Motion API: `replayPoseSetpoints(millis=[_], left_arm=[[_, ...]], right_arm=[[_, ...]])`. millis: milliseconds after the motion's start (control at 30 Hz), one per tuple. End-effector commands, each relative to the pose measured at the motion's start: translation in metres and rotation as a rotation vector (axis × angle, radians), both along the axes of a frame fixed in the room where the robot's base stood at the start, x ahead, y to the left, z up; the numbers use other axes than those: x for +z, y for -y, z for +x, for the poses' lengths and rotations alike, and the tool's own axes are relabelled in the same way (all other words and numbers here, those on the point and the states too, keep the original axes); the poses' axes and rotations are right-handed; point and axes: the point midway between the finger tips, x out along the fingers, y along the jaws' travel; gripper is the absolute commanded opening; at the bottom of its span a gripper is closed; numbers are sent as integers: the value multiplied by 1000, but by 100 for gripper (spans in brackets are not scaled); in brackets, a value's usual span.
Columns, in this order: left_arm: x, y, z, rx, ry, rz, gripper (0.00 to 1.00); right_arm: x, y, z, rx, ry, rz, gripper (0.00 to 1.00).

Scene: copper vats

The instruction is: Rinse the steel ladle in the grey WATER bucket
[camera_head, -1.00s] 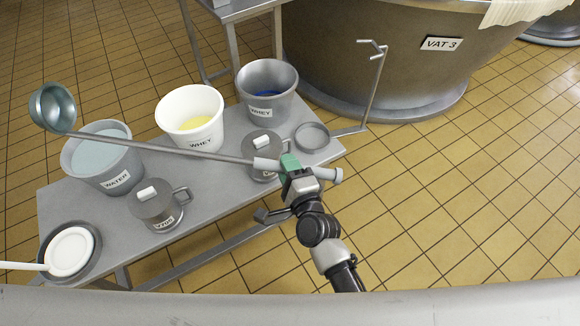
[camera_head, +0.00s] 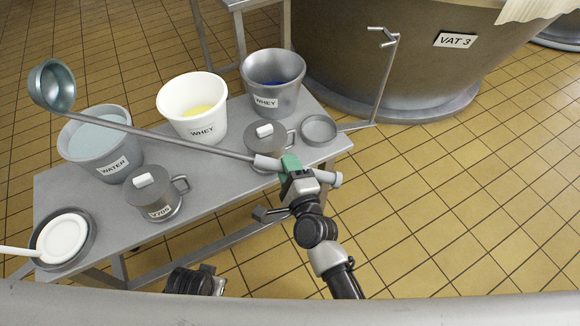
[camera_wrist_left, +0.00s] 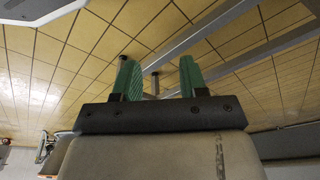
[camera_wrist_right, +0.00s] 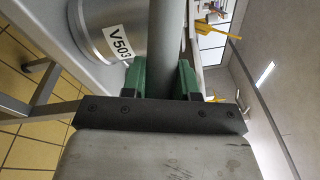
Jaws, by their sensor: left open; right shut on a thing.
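The steel ladle has its bowl (camera_head: 52,86) at the upper left, and its long handle (camera_head: 170,139) runs right to my right gripper (camera_head: 289,166). That gripper is shut on the handle near its end grip; the right wrist view shows the handle between the green fingers (camera_wrist_right: 160,80). The bowl appears up and left of the grey WATER bucket (camera_head: 116,165), and the handle passes across the bucket's far rim in the picture. Pale water (camera_head: 98,138) shows inside the bucket. My left gripper (camera_head: 194,282) is low at the front edge, partly cut off; its green fingers (camera_wrist_left: 160,80) are apart and empty.
The grey bench (camera_head: 215,180) also bears a white WHEY bucket (camera_head: 206,126), a steel WHEY bucket (camera_head: 285,98) with blue inside, two lidded V-labelled cans, and an empty dish (camera_head: 319,129). A white skimmer (camera_head: 62,236) lies on a dish at left. A hook stand (camera_head: 387,80) rises at right.

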Motion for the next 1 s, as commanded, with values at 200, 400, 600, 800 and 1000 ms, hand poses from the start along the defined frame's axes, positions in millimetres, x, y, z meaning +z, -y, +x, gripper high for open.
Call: replayPoseSetpoints(millis=[200, 400, 600, 800, 1000], left_arm=[[31, 0, 6, 3, 21, -2, 43], [60, 0, 6, 6, 36, -2, 43], [88, -1, 3, 8, 50, -3, 43], [115, -2, -2, 10, 64, -3, 43], [132, -3, -7, 11, 72, -4, 43]], right_arm=[[-10, -3, 1, -2, 0, 21, 0], [-16, -5, 2, -2, 0, 36, 0], [-23, -7, 2, -3, -1, 50, 0], [-28, -9, 3, -5, 0, 64, 0], [-31, -10, 4, -7, 0, 72, 0]])
